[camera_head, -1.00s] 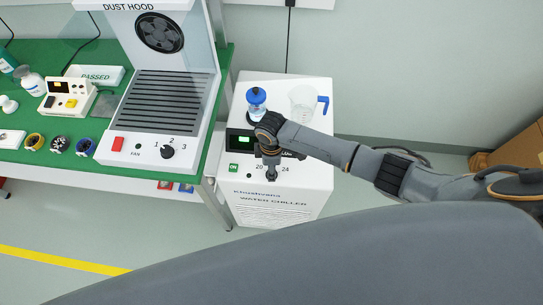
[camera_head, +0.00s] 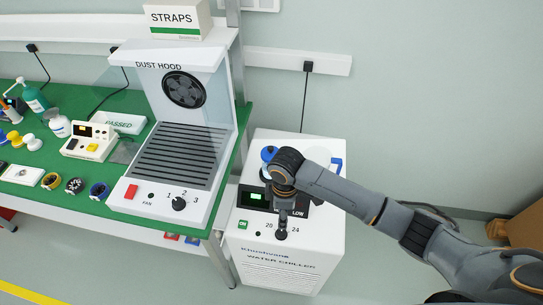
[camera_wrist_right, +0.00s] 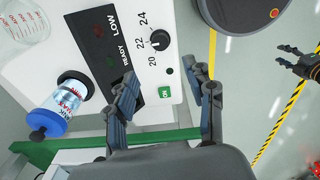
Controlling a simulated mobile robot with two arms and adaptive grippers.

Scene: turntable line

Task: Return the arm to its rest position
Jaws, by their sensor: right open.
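My right arm reaches in from the right in the head view, with its gripper (camera_head: 286,222) over the front of the white water chiller (camera_head: 330,220). In the wrist view my right gripper (camera_wrist_right: 166,92) is open and empty, its two fingers apart over the chiller's front. The black dial (camera_wrist_right: 160,40), marked 20, 22 and 24, lies beyond the fingertips, and the green ON button (camera_wrist_right: 165,92) shows between the fingers. Dark fingers at the right edge of the wrist view look like my left gripper (camera_wrist_right: 300,66); their opening is unclear.
A blue-capped bottle (camera_wrist_right: 62,105) and a clear jug (camera_wrist_right: 25,20) stand on the chiller, partly hidden by my arm in the head view. Left is the green bench (camera_head: 125,210) with the dust hood (camera_head: 185,140).

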